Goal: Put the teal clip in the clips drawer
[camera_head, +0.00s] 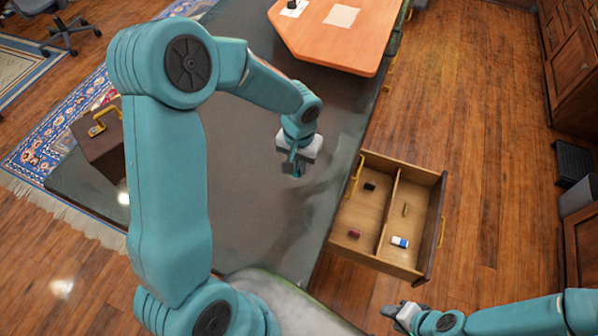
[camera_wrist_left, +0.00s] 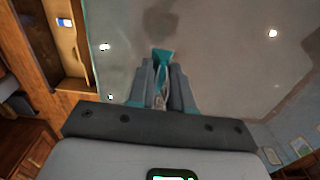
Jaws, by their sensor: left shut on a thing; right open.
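The teal clip (camera_wrist_left: 163,57) shows at the fingertips of my left gripper (camera_wrist_left: 162,72) in the left wrist view. My left gripper (camera_head: 295,170) is shut on it above the dark grey top, left of the open drawer. The clip is hard to make out in the head view. The open wooden drawer (camera_head: 374,208) has a divider and two compartments. A black piece (camera_head: 369,186) and a dark red piece (camera_head: 353,234) lie in its left compartment. A white and blue piece (camera_head: 400,242) lies in the right one. My right gripper (camera_head: 393,311) is open and empty below the drawer.
An orange tabletop (camera_head: 330,48) with paper on it stands at the top. A brown box-like unit with a yellow handle (camera_head: 97,129) is at the left. Wooden cabinets (camera_head: 572,65) line the right edge. The floor right of the drawer is clear.

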